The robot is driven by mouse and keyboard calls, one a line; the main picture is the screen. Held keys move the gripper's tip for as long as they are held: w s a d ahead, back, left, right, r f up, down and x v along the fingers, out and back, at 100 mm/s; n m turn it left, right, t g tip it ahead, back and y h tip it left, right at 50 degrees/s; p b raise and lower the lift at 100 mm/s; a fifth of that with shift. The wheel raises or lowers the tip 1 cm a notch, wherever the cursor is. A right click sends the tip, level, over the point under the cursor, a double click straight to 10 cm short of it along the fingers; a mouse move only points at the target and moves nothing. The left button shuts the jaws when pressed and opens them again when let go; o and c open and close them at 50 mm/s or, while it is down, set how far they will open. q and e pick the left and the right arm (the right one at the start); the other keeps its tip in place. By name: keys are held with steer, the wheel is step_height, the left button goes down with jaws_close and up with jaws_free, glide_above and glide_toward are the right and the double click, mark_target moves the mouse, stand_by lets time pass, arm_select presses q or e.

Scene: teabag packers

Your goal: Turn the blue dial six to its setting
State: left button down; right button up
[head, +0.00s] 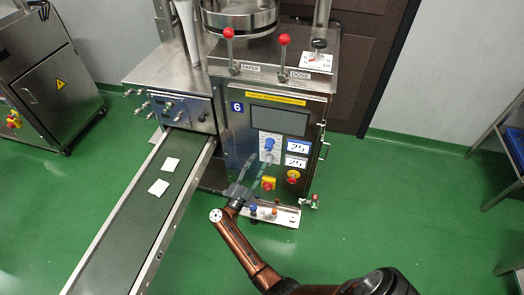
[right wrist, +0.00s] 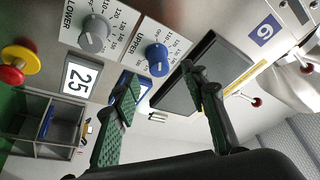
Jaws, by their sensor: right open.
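The blue dial (head: 270,144) is on the front panel of the machine (head: 228,140) marked 6, below its dark screen. In the right wrist view the blue dial (right wrist: 157,60) sits on a white scale plate labelled UPPER; I cannot read its exact setting. My right gripper (head: 256,162) is in front of the panel, just below the blue dial. My left gripper is not in view.
A grey dial (right wrist: 94,32) labelled LOWER is beside the blue one. Cards reading 25 (head: 297,146), a red-and-yellow switch (head: 268,184) and an emergency button (head: 293,177) share the panel. A small tray (head: 275,215) juts out below. A conveyor (head: 150,205) carries two teabags.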

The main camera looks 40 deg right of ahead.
mark_target(267, 149)
steer(key=shift+m+g, duration=0.3)
steer(key=x, duration=0.6)
steer(key=shift+s+d+r+b, duration=0.15)
steer(key=shift+d+r+b, duration=0.15)
steer(key=shift+d+b, duration=0.1)
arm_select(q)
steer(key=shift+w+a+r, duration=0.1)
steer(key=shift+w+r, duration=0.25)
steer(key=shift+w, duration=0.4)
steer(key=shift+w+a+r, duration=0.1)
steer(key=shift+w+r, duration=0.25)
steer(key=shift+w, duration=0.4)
arm_select(e)
steer(key=shift+w+d+r, duration=0.2)
steer(key=shift+w+d, duration=0.1)
steer(key=shift+d, duration=0.35)
steer(key=shift+c, duration=0.3)
